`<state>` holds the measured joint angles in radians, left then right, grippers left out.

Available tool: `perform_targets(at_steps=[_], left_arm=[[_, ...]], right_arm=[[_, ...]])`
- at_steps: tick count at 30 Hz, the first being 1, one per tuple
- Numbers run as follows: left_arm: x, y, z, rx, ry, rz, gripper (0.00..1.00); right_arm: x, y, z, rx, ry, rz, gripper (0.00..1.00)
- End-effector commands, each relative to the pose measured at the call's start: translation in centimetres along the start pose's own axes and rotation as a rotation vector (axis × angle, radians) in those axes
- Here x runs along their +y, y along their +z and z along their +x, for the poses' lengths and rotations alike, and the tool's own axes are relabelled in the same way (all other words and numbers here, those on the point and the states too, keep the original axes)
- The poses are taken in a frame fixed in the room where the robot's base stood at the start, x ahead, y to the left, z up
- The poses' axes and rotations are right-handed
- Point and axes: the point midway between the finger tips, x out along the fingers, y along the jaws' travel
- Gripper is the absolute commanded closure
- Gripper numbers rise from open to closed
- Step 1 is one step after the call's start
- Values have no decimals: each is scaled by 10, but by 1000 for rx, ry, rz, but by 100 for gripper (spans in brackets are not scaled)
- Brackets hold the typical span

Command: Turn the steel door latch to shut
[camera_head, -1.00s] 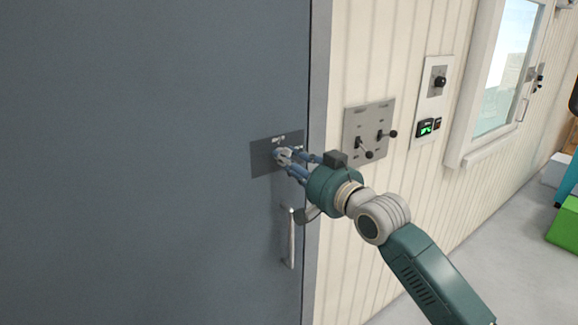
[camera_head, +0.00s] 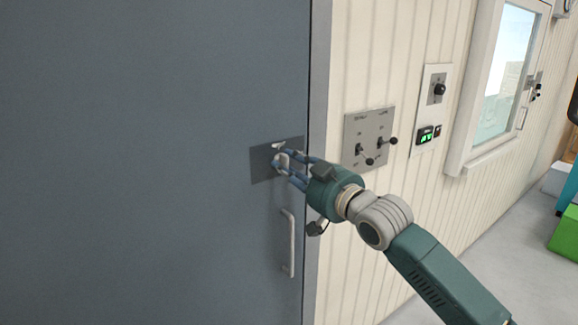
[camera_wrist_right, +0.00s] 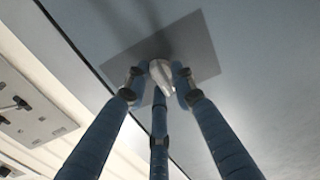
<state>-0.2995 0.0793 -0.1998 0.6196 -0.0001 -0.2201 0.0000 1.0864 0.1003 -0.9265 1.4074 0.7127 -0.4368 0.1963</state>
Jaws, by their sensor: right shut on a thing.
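The steel latch (camera_wrist_right: 162,76) is a light metal knob on a dark square plate (camera_head: 261,166) on the grey door (camera_head: 150,130). In the head view the fingers cover most of the latch. My right gripper (camera_head: 281,162) comes in from the right and is shut on the latch at the plate. In the right wrist view the blue fingers of the gripper (camera_wrist_right: 160,85) close around the latch from several sides. The latch's exact angle is hard to tell. My left gripper is not in view.
A vertical door handle (camera_head: 290,245) sits just below the plate. A lever panel (camera_head: 369,125) is on the cream wall right of the door frame (camera_head: 319,90). Farther right are a panel with a black knob (camera_head: 438,90) and a window (camera_head: 505,75).

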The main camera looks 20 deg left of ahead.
Motion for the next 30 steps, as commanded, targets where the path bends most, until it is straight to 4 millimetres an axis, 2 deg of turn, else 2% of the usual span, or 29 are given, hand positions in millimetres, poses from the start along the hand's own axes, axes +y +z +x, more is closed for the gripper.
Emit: perform_targets(at_steps=[10,11,12,23,26,30], left_arm=[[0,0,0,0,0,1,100],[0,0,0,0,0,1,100],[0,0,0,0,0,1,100],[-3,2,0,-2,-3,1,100],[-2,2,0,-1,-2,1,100],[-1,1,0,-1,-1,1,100]], right_arm=[[4,2,0,-5,8,-8,100],[4,2,0,-5,8,-8,74],[4,2,0,-4,7,-8,66],[2,0,-3,0,3,-5,65],[3,0,-13,1,4,-5,65],[3,1,-38,0,5,-6,65]])
